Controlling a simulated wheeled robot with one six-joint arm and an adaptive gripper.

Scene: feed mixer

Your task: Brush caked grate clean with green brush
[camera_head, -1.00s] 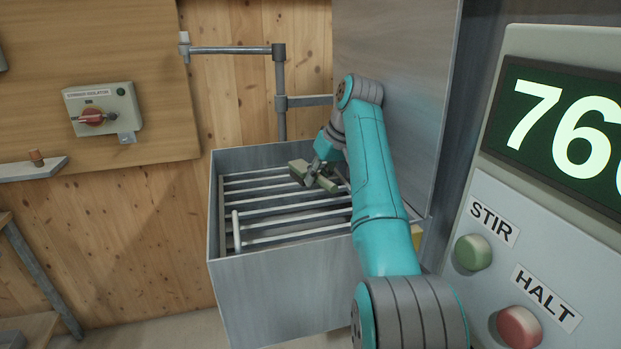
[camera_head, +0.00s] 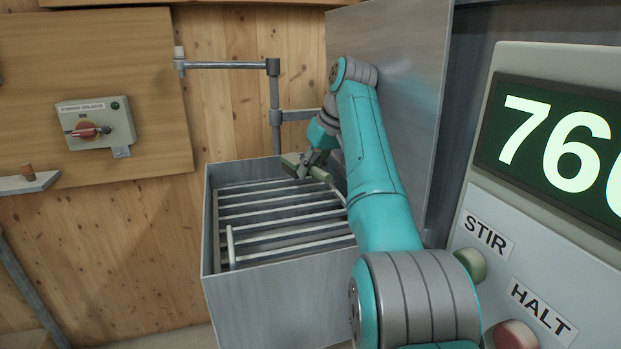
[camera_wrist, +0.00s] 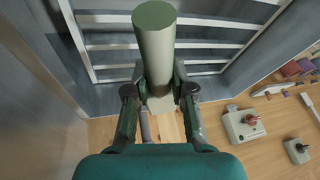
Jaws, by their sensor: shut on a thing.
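The grate (camera_head: 280,222) is a set of pale bars inside the top of a grey metal bin (camera_head: 275,292), and its bars also show in the wrist view (camera_wrist: 210,38). No caked dirt can be made out on the bars in view. My gripper (camera_head: 312,162) is over the back right part of the bin. It is shut on the green brush (camera_wrist: 154,45), whose pale green handle sticks out between the fingers in the wrist view. The brush appears above the bars; I cannot tell whether its bristles touch them.
A control panel with a green STIR button (camera_head: 470,265) and a red HALT button (camera_head: 515,334) stands at the right. A grey raised lid (camera_head: 400,70) is behind my arm. An isolator box with a red knob (camera_head: 90,130) is on the wooden wall. A pipe post (camera_head: 275,110) stands behind the bin.

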